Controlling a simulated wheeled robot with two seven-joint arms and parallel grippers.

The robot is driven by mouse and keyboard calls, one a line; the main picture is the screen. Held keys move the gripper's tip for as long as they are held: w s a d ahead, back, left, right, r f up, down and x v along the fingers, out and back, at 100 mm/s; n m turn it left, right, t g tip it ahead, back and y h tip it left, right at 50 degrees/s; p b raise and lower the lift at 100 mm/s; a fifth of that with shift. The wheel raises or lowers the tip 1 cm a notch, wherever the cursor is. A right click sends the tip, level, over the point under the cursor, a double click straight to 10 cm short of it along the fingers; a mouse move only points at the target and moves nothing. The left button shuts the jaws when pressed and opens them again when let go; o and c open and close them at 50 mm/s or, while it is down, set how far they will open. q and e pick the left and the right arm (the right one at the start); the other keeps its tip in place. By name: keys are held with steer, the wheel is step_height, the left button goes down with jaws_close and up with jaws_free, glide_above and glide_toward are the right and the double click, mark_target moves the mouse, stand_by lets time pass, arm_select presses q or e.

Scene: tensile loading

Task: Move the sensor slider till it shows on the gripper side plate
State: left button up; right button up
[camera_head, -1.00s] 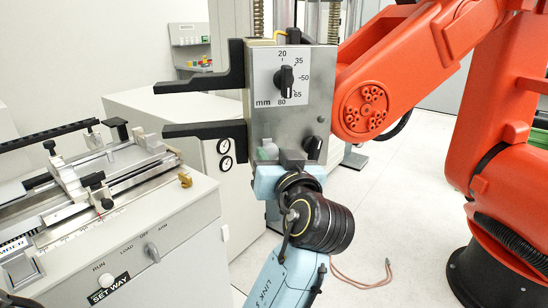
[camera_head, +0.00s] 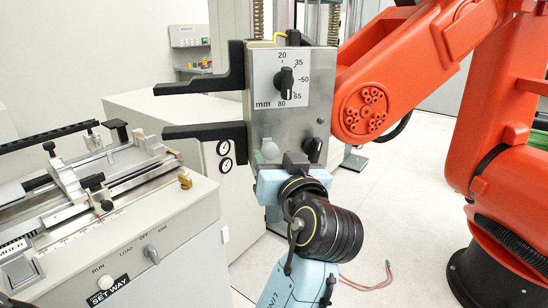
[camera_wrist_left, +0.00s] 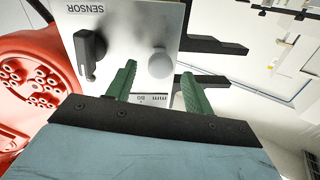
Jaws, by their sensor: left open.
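The gripper side plate (camera_head: 290,122) is a grey metal panel with a mm dial (camera_head: 286,78), two black jaws at its left, a black turn knob (camera_head: 312,150) and a pale round knob (camera_head: 270,149) low down. In the left wrist view, the word SENSOR (camera_wrist_left: 85,8) is printed upside down near the black knob (camera_wrist_left: 88,50) and the pale round knob (camera_wrist_left: 160,63). Which one is the slider is unclear. My left gripper (camera_wrist_left: 158,72) is open, its green fingers on either side of the pale knob's position; contact cannot be judged. My right gripper is out of view.
A large orange robot arm (camera_head: 410,75) stands right, close beside the plate. A grey bench unit (camera_head: 150,255) with a slide fixture (camera_head: 85,180) and control knobs stands left. White cabinets are behind. A loose cable (camera_head: 370,282) lies on the floor.

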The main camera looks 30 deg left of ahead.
arm_select(q)
steer(key=v, duration=0.6)
steer(key=shift+b, duration=0.4)
steer(key=shift+w, duration=0.1)
stand_by(1.8)
